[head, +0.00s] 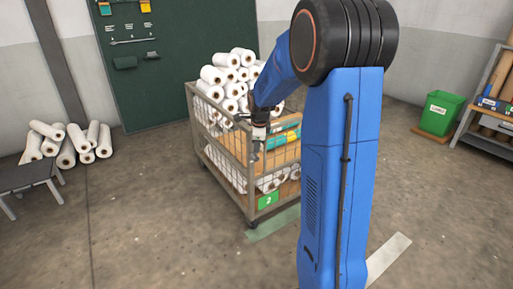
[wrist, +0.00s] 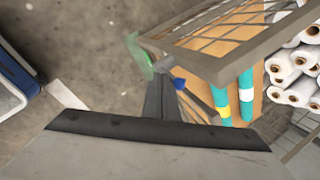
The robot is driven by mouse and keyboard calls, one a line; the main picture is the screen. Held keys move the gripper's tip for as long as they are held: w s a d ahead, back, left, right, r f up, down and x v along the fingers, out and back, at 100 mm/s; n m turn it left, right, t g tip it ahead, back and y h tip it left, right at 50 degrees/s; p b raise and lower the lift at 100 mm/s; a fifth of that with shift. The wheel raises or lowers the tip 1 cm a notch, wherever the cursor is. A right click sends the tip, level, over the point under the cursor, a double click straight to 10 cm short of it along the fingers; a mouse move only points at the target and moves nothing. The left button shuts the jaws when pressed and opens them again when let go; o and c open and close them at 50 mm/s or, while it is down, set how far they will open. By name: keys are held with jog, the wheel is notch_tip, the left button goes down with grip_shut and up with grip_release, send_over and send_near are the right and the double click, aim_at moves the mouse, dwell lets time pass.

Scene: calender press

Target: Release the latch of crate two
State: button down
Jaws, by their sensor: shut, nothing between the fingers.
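Crate two (head: 250,200) is a wheeled metal-framed mesh crate with a green plate marked 2 (head: 268,200) low on its near side. White rolls (head: 230,75) are piled in it, with more rolls lower down. My gripper (head: 257,154) points down at the crate's near upper edge. In the wrist view its fingers (wrist: 164,84) are together with nothing between them, beside the crate's rim (wrist: 215,68). A small blue piece (wrist: 179,84) shows right by the fingertips; it may be the latch, but I cannot tell whether they touch.
Teal rolls (wrist: 222,105) lie inside the crate. White rolls (head: 65,143) and a dark low table (head: 35,173) stand at left. A green bin (head: 440,112) and a shelf (head: 490,95) stand at right. The floor around the crate is mostly clear.

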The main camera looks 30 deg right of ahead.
jog(key=shift+d, duration=0.3)
jog(key=d+f+y, duration=0.1)
jog(key=d+y, duration=0.1)
jog(key=y, duration=0.1)
jog(key=d+f+m+y, duration=0.1)
jog(key=d+y, duration=0.1)
jog(key=y, duration=0.2)
jog(key=d+f+y, duration=0.1)
jog(key=d+y, duration=0.2)
jog(key=shift+w+m, duration=0.15)
jog(key=shift+m, duration=0.25)
jog(key=f+y, duration=0.1)
jog(key=y, duration=0.1)
jog(key=d+y, duration=0.1)
jog(key=y, duration=0.1)
jog(key=shift+d+f+m, duration=0.1)
jog(key=shift+f+m, duration=0.2)
jog(key=shift+f, duration=0.1)
jog(key=shift+a+f, duration=0.15)
jog(key=shift+a, duration=0.6)
